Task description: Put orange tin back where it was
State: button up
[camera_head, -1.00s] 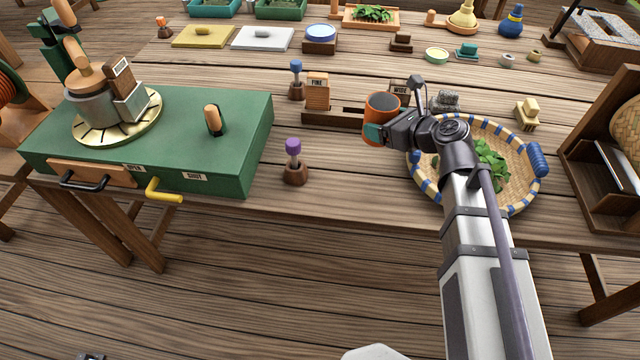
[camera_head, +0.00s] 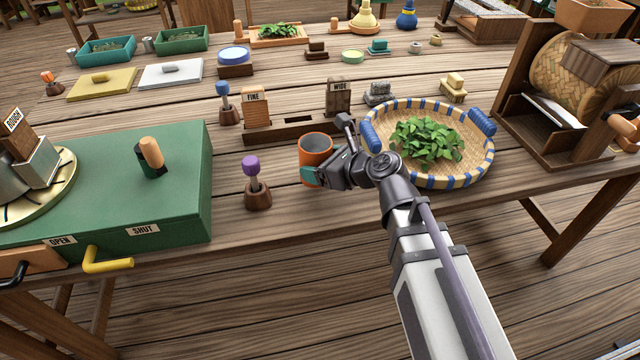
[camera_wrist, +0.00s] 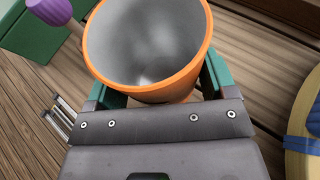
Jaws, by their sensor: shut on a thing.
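The orange tin (camera_head: 315,146) is an open cup with a grey inside. It is in my gripper (camera_head: 312,172), between the purple-knobbed stand and the basket. In the wrist view the tin (camera_wrist: 165,88) sits between the two green fingers of my gripper (camera_wrist: 160,85), and its inside looks empty. My gripper is shut on the tin. The tin is upright or slightly tilted in the head view. I cannot tell whether its base touches the table, as the gripper hides part of its lower side.
The purple-knobbed stand (camera_head: 257,190) is left of the tin. A wooden rack marked FINE and WIDE (camera_head: 275,133) stands behind it. A basket of green leaves (camera_head: 480,165) is to the right. The green box (camera_head: 180,185) is farther left. Bare table lies in front of the tin.

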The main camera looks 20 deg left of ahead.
notch_tip(320, 180, down, 4)
jog(key=b, duration=0.3)
jog(key=shift+r, duration=0.35)
jog(key=shift+f, duration=0.2)
jog(key=o, duration=0.9)
jog(key=shift+o, duration=0.2)
jog(key=shift+r, duration=0.2)
jog(key=shift+s+d+r+p, duration=0.15)
jog(key=shift+r+p, duration=0.1)
jog(key=shift+p, duration=0.15)
jog(key=p+v, duration=0.2)
jog(key=v, duration=0.5)
jog(key=shift+f, duration=0.15)
